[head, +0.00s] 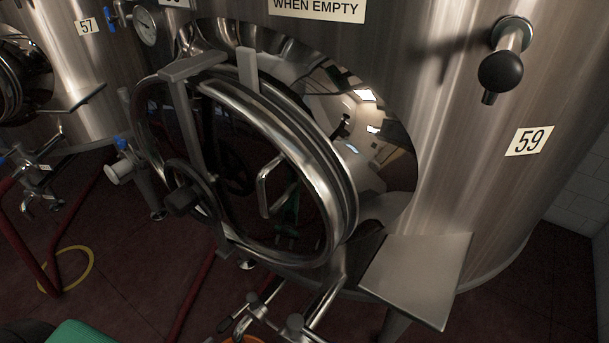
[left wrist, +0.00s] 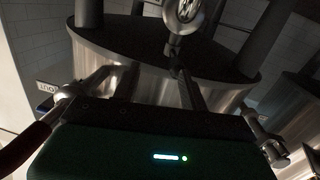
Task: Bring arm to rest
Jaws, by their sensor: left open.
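My left gripper (left wrist: 158,80) shows in the left wrist view as two dark finger shapes that stand apart above a dark green housing (left wrist: 100,150). The housing carries a small lit bar and dot. I see nothing held between the fingers, but the picture is very dark there. A steel vessel (left wrist: 105,45) with a dark face and dark legs is behind them; I cannot tell how near it is.
Pipe fittings (head: 297,325) and a red hose (head: 195,300) are low in front. Tank 57 (head: 100,100) stands left.

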